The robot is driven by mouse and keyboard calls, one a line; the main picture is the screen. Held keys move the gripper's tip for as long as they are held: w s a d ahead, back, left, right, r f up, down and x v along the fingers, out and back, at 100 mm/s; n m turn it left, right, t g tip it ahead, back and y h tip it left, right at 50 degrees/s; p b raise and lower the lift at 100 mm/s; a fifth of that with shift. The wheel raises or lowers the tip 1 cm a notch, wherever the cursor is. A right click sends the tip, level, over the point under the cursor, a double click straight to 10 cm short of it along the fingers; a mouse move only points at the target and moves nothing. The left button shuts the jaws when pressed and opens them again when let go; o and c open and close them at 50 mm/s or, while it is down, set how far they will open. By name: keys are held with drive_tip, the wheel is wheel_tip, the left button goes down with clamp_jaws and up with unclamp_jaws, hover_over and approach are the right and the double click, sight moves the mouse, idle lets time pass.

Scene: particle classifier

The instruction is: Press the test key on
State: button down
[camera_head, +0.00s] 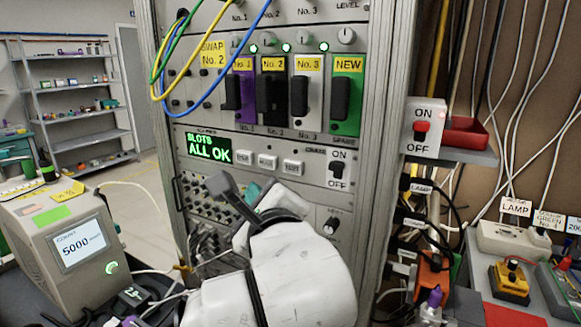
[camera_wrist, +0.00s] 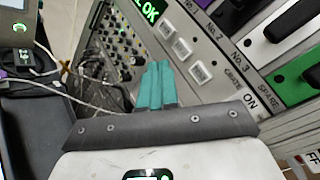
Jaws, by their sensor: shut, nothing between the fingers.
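Three white keys sit in a row on the grey rack panel; the right one (camera_head: 292,168) seems to read TEST, though its lettering is small. The three also show in the wrist view, the nearest key (camera_wrist: 200,73) at the lower right of the row. A green-lit display (camera_head: 209,148) left of the keys reads SLOTS ALL OK. My gripper (camera_head: 252,192) has teal fingers, shut and empty, just below the keys in the head view. In the wrist view the closed fingertips (camera_wrist: 153,66) are left of the keys; I cannot tell the gap in depth.
A black ON/OFF switch (camera_head: 337,168) is right of the keys. Slot modules, including a purple one (camera_head: 240,92) and a green one (camera_head: 347,105), stand above, with blue, yellow and green cables hanging at left. A counter box (camera_head: 75,245) stands at left.

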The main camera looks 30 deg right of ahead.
sight(287, 167)
drive_tip(key=shift+w+d, duration=0.1)
drive_tip(key=shift+w+d+p, duration=0.3)
drive_tip(key=shift+w+d, duration=0.55)
drive_tip(key=shift+d, duration=0.3)
drive_tip(key=shift+w+d+p, duration=0.35)
drive_tip(key=shift+w+d, duration=0.45)
drive_tip(key=shift+d, duration=0.4)
drive_tip(key=shift+w+d+p, duration=0.3)
drive_tip(key=shift+w+d, duration=0.55)
drive_tip(key=shift+d, duration=0.3)
drive_tip(key=shift+w+d, duration=0.2)
drive_tip(key=shift+d, duration=0.15)
drive_tip(key=shift+w+d, duration=0.5)
drive_tip(key=shift+d, duration=0.2)
idle(0.7)
drive_tip(key=shift+a, duration=0.1)
drive_tip(key=shift+s+a, duration=0.75)
drive_tip(key=shift+a, duration=0.2)
drive_tip(key=shift+a+b, duration=0.1)
drive_tip(key=shift+b, duration=0.2)
drive_tip(key=shift+s+a+b, duration=0.35)
drive_tip(key=shift+s+a, duration=0.4)
drive_tip(key=shift+a, duration=0.25)
drive_tip(key=shift+s+a+b, duration=0.3)
drive_tip(key=shift+s+a, duration=0.4)
drive_tip(key=shift+a, duration=0.25)
